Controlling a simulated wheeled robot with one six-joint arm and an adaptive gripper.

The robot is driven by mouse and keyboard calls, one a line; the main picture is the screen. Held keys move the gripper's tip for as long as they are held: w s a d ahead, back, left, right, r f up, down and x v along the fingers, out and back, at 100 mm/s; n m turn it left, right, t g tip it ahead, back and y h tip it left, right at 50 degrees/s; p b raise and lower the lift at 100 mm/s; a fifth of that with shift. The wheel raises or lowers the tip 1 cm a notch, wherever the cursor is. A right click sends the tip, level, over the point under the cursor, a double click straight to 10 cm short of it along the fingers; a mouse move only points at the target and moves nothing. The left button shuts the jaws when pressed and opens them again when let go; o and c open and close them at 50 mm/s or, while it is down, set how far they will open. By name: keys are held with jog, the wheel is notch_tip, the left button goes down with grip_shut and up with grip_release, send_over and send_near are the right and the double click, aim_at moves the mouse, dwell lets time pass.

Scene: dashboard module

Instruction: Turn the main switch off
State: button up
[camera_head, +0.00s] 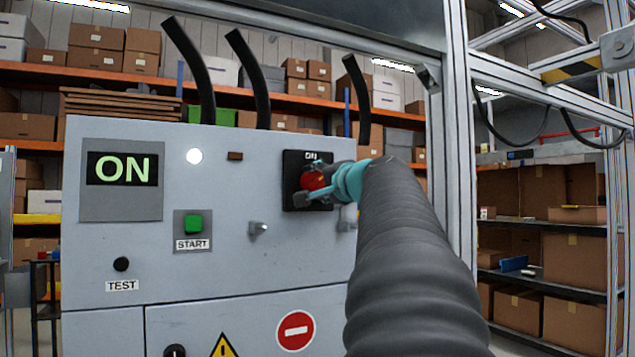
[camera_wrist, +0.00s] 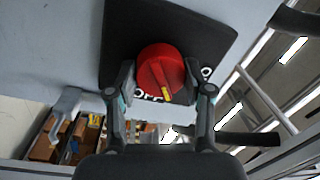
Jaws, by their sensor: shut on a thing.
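The main switch is a red round knob (camera_head: 312,181) on a black plate (camera_head: 293,160) marked ON at its top, on the front of the grey cabinet. In the wrist view the red knob (camera_wrist: 158,68) shows a yellow mark at its lower right edge, and letters OFF are partly visible below it. My gripper (camera_head: 310,188) reaches in from the right, with one finger on each side of the knob, shut on it. The fingers and arm hide part of the knob and plate in the head view. The display (camera_head: 122,168) reads ON in green.
Left of the switch are a lit white lamp (camera_head: 194,156), a green START button (camera_head: 193,224) and a black TEST knob (camera_head: 121,264). A metal frame post (camera_head: 458,130) stands right of the cabinet.

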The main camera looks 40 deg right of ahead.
jog(key=m, duration=0.3)
jog(key=shift+m+p, duration=0.35)
jog(key=shift+m, duration=0.05)
jog(key=shift+f+m+h, duration=0.1)
jog(key=shift+m+h, duration=0.4)
jog(key=shift+m, duration=1.4)
jog(key=o, duration=1.2)
jog(key=v, duration=1.2)
